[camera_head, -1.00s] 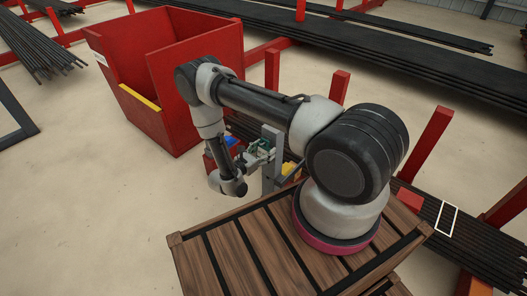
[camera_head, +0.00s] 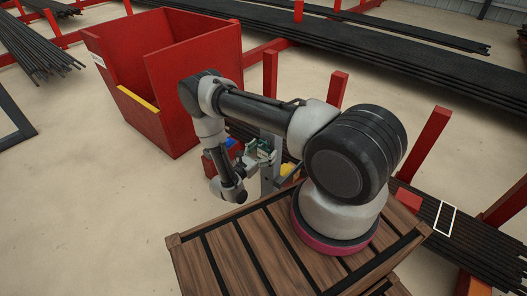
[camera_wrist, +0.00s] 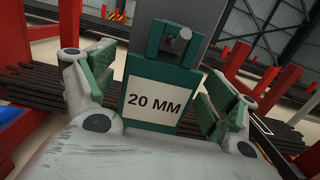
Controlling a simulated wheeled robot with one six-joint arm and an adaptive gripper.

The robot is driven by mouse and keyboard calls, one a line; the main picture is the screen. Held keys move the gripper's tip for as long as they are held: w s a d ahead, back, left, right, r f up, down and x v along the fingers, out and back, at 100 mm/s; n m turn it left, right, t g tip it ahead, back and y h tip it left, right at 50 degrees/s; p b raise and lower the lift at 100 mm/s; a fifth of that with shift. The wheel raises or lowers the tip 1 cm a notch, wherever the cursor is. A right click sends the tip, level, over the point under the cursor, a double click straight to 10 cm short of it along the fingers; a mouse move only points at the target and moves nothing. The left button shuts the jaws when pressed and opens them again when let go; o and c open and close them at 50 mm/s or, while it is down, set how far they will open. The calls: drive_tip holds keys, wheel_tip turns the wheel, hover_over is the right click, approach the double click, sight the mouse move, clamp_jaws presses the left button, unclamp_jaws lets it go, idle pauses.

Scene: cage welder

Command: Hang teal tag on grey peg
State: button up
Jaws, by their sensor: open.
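The teal tag (camera_wrist: 163,82), with a pale "20 MM" label, is upright in the middle of the wrist view. The end of the grey peg (camera_wrist: 180,43) shows inside the opening at the tag's top, so the tag appears to hang around it. A grey post stands behind. My gripper (camera_wrist: 157,88) is open, with one green-padded finger on each side of the tag and visible gaps between them. In the head view my gripper (camera_head: 256,157) is small beside the grey post (camera_head: 270,165), and the tag is hard to make out there.
A red bin (camera_head: 165,95) stands behind and left of my arm. A slatted wooden crate (camera_head: 240,245) is in front. Dark bars and red uprights (camera_head: 338,88) lie to the right and behind.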

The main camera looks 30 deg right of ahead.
drive_tip(key=r+v, duration=0.1)
drive_tip(key=v, duration=1)
drive_tip(key=s+d+f+m+g, duration=0.1)
drive_tip(key=s+d+g, duration=0.25)
drive_tip(key=s, duration=0.35)
drive_tip(key=s+r+m+g+y, duration=0.25)
drive_tip(key=r+m+y, duration=0.2)
drive_tip(key=r, duration=0.65)
drive_tip(key=s+a+r+m+g+y, duration=0.1)
drive_tip(key=s+r+m+g+y, duration=0.2)
drive_tip(key=r+m, duration=0.5)
drive_tip(key=s+r+m+g+y, duration=0.1)
drive_tip(key=r+m+g+y, duration=0.3)
drive_tip(key=r, duration=0.9)
drive_tip(key=s+d+r+m+t+y, duration=0.2)
drive_tip(key=s+r+t, duration=0.3)
drive_tip(key=r, duration=0.5)
drive_tip(key=s+d+r+m+t+y, duration=0.3)
drive_tip(key=s+r+t, duration=0.2)
drive_tip(key=r, duration=0.4)
drive_tip(key=shift+d+r+y, duration=0.3)
drive_tip(key=shift+r+y, duration=0.05)
